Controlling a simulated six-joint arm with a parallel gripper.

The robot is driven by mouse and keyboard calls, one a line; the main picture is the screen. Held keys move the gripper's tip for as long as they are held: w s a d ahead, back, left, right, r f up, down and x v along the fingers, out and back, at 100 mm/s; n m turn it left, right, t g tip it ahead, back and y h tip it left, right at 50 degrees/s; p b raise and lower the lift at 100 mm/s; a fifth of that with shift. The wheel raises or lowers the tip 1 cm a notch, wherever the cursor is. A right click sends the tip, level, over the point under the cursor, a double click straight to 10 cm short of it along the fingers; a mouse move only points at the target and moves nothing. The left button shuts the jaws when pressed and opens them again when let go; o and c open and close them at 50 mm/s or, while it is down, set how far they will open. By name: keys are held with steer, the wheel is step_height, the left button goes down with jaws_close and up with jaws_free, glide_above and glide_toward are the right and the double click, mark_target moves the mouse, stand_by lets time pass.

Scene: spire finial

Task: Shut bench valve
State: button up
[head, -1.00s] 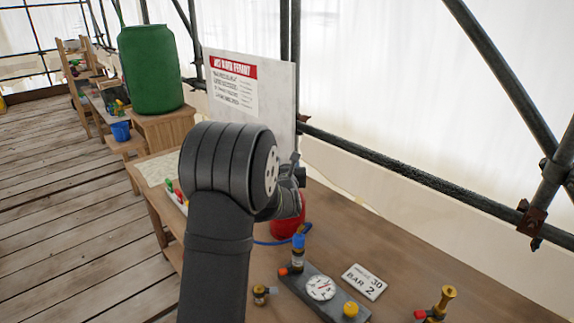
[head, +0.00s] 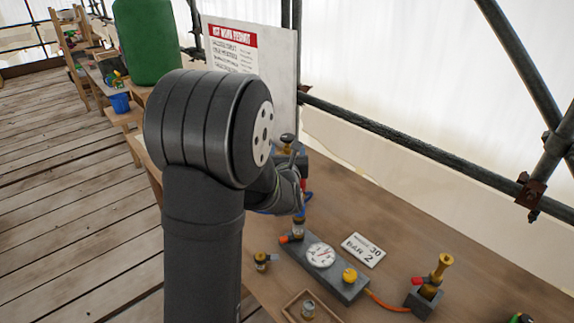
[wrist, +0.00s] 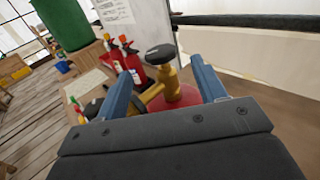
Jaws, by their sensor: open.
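A brass valve with a black round knob (wrist: 160,54) stands upright in the wrist view, between my jaws in the picture and beyond them. In the head view its black knob (head: 288,138) shows just past my wrist. A second dark knob (wrist: 93,107) is partly hidden by the left jaw. My gripper (wrist: 165,85) is open, with blue fingers apart and nothing between the tips. In the head view my gripper (head: 286,206) is mostly hidden behind my own arm. I cannot tell the valve's setting.
A gauge block (head: 321,256) sits on the bench beside a number plate (head: 363,250). An orange hose (head: 386,302) runs to a brass fitting (head: 437,272). A small wooden tray (head: 290,306) is in front. A permit board (head: 270,65) and green tank (head: 150,40) stand behind.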

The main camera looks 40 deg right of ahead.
steer(key=v, duration=0.7)
steer(key=shift+s+a, duration=0.2)
steer(key=shift+s, duration=0.05)
steer(key=n+t+y, duration=0.4)
steer(key=n+y, duration=0.2)
steer(key=y, duration=0.2)
glide_toward(285, 136)
steer(key=x, duration=0.7)
steer(key=f+x, duration=0.1)
steer(key=x, duration=0.3)
steer(key=shift+w+d, duration=0.15)
steer(key=shift+d, duration=0.25)
steer(key=c, duration=1)
